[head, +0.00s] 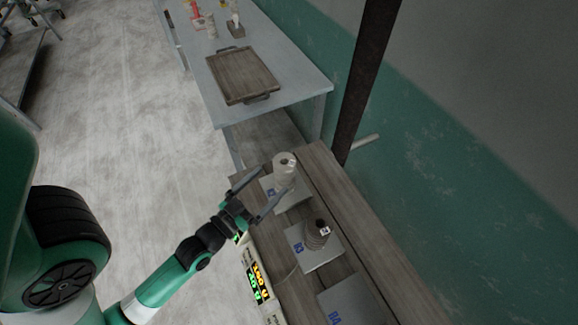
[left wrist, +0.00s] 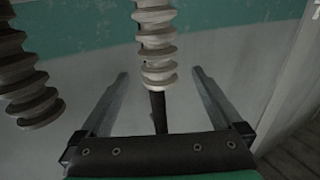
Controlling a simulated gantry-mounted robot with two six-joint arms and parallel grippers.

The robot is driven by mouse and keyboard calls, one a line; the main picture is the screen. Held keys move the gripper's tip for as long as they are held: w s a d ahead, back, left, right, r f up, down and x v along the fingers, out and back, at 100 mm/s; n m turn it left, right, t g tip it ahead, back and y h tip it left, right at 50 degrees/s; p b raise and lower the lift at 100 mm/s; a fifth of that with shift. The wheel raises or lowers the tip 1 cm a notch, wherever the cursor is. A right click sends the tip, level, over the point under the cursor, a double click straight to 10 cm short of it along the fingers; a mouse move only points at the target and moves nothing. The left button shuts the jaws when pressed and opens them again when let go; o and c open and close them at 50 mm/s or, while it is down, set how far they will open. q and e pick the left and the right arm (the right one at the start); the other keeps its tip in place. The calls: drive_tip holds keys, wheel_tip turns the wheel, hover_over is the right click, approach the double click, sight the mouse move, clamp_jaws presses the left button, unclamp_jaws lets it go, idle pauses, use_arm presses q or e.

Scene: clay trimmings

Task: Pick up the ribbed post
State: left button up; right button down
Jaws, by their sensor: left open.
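A pale ribbed post (head: 285,167) stands on a grey plate at the far end of the wooden bench. In the left wrist view the pale ribbed post (left wrist: 157,40) shows between the finger lines, with a thin dark rod at its lower end. My right gripper is not in view.
Another labelled plate (head: 350,302) lies bare nearer me. Units with lit displays (head: 257,282) line the bench's left edge. A dark upright beam (head: 364,80) stands behind the bench, near the green wall. A table beyond carries a wooden tray (head: 243,75).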

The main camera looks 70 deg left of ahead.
sight(276, 175)
use_arm(q)
drive_tip(key=x, duration=0.5)
drive_tip(key=b+x, duration=0.1)
drive_tip(key=x, duration=0.4)
drive_tip(key=shift+w+d, duration=0.1)
drive_tip(key=shift+w, duration=0.05)
clamp_jaws()
